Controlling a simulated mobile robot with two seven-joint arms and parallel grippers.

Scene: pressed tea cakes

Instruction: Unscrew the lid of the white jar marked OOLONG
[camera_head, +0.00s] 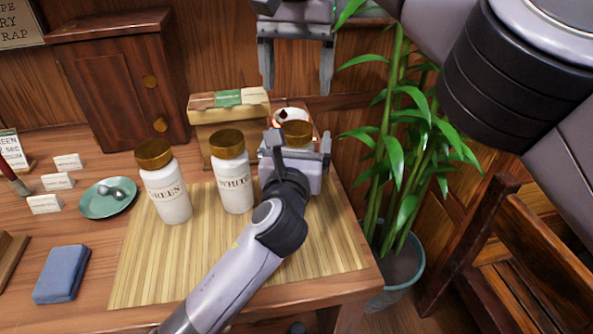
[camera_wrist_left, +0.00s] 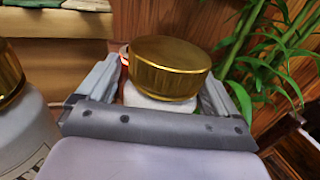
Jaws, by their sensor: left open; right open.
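A white jar (camera_wrist_left: 158,103) with a gold lid (camera_wrist_left: 170,68) stands at the mat's right side, mostly hidden behind my left gripper in the head view. Its label is hidden, so I cannot read OOLONG on it. Its lid also shows in the head view (camera_head: 298,132). My left gripper (camera_head: 301,143) is open, with one finger on each side of the jar near its lid. In the left wrist view, my left gripper (camera_wrist_left: 163,92) shows no clear grip on the lid. My right gripper (camera_head: 297,85) is open and empty, raised above and behind the jar.
White jars marked GREEN (camera_head: 169,196) and WHITE (camera_head: 234,186) stand left of my left gripper on the bamboo mat (camera_head: 145,265). A potted bamboo (camera_head: 385,150) stands beyond the table's right edge.

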